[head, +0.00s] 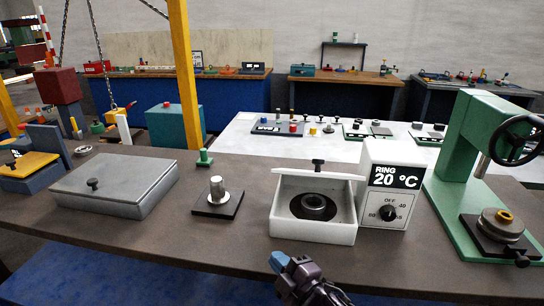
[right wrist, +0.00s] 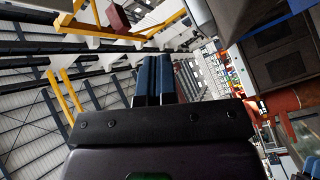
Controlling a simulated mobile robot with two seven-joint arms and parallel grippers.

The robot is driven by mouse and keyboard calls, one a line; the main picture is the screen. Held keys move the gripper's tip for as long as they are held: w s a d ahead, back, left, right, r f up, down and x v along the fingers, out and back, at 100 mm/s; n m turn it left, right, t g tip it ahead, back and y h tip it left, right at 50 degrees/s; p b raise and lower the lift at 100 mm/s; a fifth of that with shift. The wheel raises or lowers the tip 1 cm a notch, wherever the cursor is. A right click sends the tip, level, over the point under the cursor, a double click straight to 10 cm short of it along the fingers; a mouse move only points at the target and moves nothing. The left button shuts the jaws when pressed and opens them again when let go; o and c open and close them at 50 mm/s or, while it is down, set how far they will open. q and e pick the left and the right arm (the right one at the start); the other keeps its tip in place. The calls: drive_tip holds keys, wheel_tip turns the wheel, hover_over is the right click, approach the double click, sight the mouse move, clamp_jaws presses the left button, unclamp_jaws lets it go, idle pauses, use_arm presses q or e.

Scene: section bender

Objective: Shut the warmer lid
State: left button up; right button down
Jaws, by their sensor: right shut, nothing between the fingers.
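The warmer is a white open-topped box (head: 312,232) on the brown bench. Its white lid (head: 296,174) is raised at the back of the box and shows almost edge-on, with a dark knob (head: 318,164) on it. A dark metal ring (head: 313,206) lies inside on a black round plate. A white control box (head: 385,190) reading "RING 20 °C" stands against its right side. My right gripper (head: 277,260) is in front of the bench edge, below and in front of the warmer, apart from it. Its blue fingers (right wrist: 153,80) are together and empty. My left gripper is not in view.
A steel cylinder on a black plate (head: 218,197) stands left of the warmer. A grey lidded case (head: 118,185) lies further left. A green press (head: 455,150) with a black handwheel stands at the right. Bare bench lies between the plate and the warmer.

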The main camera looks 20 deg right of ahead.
drive_tip(key=w+a+r+n+g+y, duration=0.2)
drive_tip(key=a+r+n+g+y, duration=0.55)
drive_tip(key=n, duration=0.95)
drive_tip(key=w+a+r+n+g+y, duration=0.3)
drive_tip(key=a+r+n+g+y, duration=0.4)
drive_tip(key=n, duration=1.1)
drive_tip(key=w+d+r+n+h+p, duration=0.1)
drive_tip(key=w+d+r+n+h, duration=0.6)
drive_tip(key=d+h, duration=0.3)
drive_tip(key=w+d+r+n+h+p, duration=0.1)
drive_tip(key=w+d+r+n+h, duration=0.4)
drive_tip(key=d+r+n+h, duration=0.45)
drive_tip(key=shift+m+g+h, duration=0.35)
drive_tip(key=shift+m+h, duration=0.05)
drive_tip(key=shift+m, duration=0.25)
drive_tip(key=x, duration=1.2)
drive_tip(key=shift+s+d+f+p, duration=0.1)
drive_tip(key=shift+d+p, duration=0.05)
drive_tip(key=shift+p, duration=0.15)
drive_tip(key=shift+s+a+f+p, duration=0.15)
drive_tip(key=shift+s+f, duration=0.1)
drive_tip(key=shift+f, duration=0.2)
drive_tip(key=shift+s+a+f+p, duration=0.15)
drive_tip(key=shift+s+a+f, duration=0.1)
drive_tip(key=shift+f, duration=0.25)
drive_tip(key=shift+s+a+f, duration=0.15)
drive_tip(key=shift+s+f, duration=0.2)
drive_tip(key=shift+f, duration=0.35)
